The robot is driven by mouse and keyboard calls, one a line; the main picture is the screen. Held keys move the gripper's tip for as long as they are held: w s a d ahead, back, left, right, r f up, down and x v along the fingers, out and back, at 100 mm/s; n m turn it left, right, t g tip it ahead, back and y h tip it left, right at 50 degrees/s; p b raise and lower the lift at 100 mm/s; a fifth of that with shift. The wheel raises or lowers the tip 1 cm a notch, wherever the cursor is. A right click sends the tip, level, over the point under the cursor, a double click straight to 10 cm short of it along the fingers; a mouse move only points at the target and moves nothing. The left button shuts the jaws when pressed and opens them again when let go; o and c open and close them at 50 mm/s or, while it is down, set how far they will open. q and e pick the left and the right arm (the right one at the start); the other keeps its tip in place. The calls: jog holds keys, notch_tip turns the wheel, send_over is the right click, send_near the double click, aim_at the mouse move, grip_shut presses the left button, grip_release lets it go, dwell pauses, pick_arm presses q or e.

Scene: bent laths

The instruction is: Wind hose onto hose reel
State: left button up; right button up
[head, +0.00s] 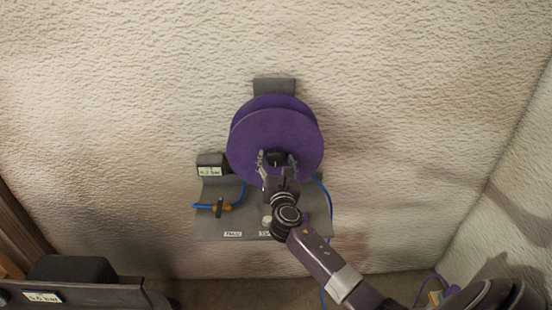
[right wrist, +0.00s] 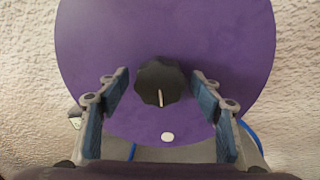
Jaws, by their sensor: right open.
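The purple hose reel (head: 268,132) is mounted on the wall, its round disc facing me. Blue hose (head: 330,199) hangs down to the right of the reel, partly hidden by my right arm. Any hose wound between the discs is hidden. My left gripper is not in view.
A grey panel (head: 205,228) with labels lies below the reel. A blue line with a brass valve (head: 221,208) and a dark labelled box (head: 210,166) are at its left. A dark labelled unit (head: 70,270) stands bottom left. The wall around the reel is bare.

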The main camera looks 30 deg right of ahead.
jog(key=shift+w+d, duration=0.2)
jog(key=shift+w, duration=0.1)
jog(key=shift+c, duration=0.6)
jog(key=c, duration=1.5)
grip_shut()
